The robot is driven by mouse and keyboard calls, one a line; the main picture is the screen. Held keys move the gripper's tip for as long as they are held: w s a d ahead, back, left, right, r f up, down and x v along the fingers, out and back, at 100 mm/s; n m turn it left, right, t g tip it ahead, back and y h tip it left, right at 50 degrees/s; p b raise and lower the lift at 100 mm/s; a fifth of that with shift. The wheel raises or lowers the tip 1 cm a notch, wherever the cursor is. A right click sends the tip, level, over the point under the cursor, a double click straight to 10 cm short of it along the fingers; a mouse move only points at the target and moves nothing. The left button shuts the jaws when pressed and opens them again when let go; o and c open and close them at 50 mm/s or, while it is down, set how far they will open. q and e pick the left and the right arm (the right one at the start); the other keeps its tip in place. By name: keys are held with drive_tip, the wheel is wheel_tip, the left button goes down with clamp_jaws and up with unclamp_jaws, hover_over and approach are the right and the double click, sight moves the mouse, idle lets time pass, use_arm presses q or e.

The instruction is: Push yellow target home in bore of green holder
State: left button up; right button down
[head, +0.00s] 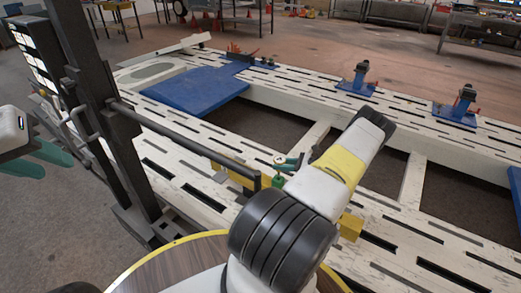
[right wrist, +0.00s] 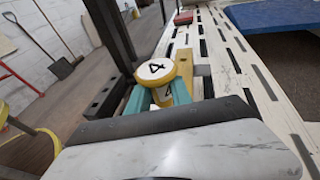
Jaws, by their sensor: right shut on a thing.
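The yellow target, with a white face marked 4, shows in the right wrist view (right wrist: 156,68) and as a small pale disc in the head view (head: 280,160). My right gripper (right wrist: 160,92) is shut on it, with a teal finger on either side; it also shows in the head view (head: 291,163). I cannot tell how deep the target sits in the bore. My left gripper (head: 45,156) is at the far left, its teal fingers apart and empty, away from the holder.
The pale slotted frame bench (head: 215,135) has large openings. A dark post with a horizontal bar (head: 185,138) reaches close to the holder on the left. A blue plate (head: 195,90) and blue-based clamps (head: 360,80) stand further back. A yellow-rimmed round table (head: 165,265) is in front.

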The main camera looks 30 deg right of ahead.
sight(280, 172)
drive_tip(key=shift+f, duration=2.4)
drive_tip(key=c, duration=1.1)
unclamp_jaws()
drive_tip(key=v, duration=0.7)
drive_tip(key=shift+s+d+r, duration=0.1)
drive_tip(key=shift+s+d, duration=0.15)
